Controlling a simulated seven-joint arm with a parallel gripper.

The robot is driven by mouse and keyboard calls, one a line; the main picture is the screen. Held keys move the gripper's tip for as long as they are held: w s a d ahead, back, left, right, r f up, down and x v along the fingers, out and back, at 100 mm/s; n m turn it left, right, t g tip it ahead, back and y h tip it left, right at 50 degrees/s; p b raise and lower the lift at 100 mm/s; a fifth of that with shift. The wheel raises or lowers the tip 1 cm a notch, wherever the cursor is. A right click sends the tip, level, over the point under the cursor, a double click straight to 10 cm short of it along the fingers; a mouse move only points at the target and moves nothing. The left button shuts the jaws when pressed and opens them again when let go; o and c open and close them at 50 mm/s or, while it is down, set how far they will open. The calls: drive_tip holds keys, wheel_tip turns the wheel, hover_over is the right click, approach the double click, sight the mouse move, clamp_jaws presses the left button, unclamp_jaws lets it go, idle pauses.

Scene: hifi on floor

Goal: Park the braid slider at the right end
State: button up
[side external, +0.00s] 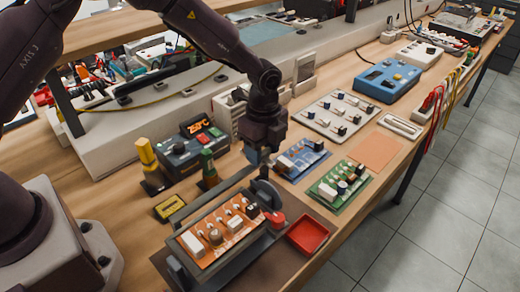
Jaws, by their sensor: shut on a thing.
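My gripper (261,158) points down over the back right of a dark board holder. It is shut on a small part that its fingers mostly hide, apparently the braid slider. A narrow bar (203,201) runs along the holder's back edge, and my gripper is near that bar's right end. The holder carries an orange circuit board (213,249) with several components. A dark rounded part (267,193) stands just below my gripper. Whether the slider touches the bar's end cannot be told.
A red tray (307,236) is right of the holder. A green board (338,186) and a blue board (301,158) lie beyond. An orange mat (376,150) is bare.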

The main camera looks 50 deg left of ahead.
sight(264, 151)
drive_tip(key=o, duration=1.3)
drive_tip(key=shift+w, duration=0.2)
wheel_tip(264, 151, up, 13)
drive_tip(key=s+a+r+n+t, duration=0.2)
drive_tip(key=s+a+r+n, duration=0.1)
drive_tip(key=s+n, duration=0.3)
drive_tip(key=s+a+r+n+t, duration=0.2)
drive_tip(key=s+r+n, duration=0.3)
drive_tip(key=s, duration=0.6)
drive_tip(key=s+a+r+n+t, duration=0.1)
drive_tip(key=s+a+r+n, duration=0.2)
drive_tip(key=s+n, duration=0.4)
drive_tip(key=shift+s+a+r+t, duration=0.2)
drive_tip(key=shift+s+a, duration=0.25)
drive_tip(key=shift+s, duration=0.05)
drive_tip(key=shift+s+a+r+t, duration=0.2)
drive_tip(key=shift+s+a, duration=0.2)
drive_tip(key=shift+s, duration=0.05)
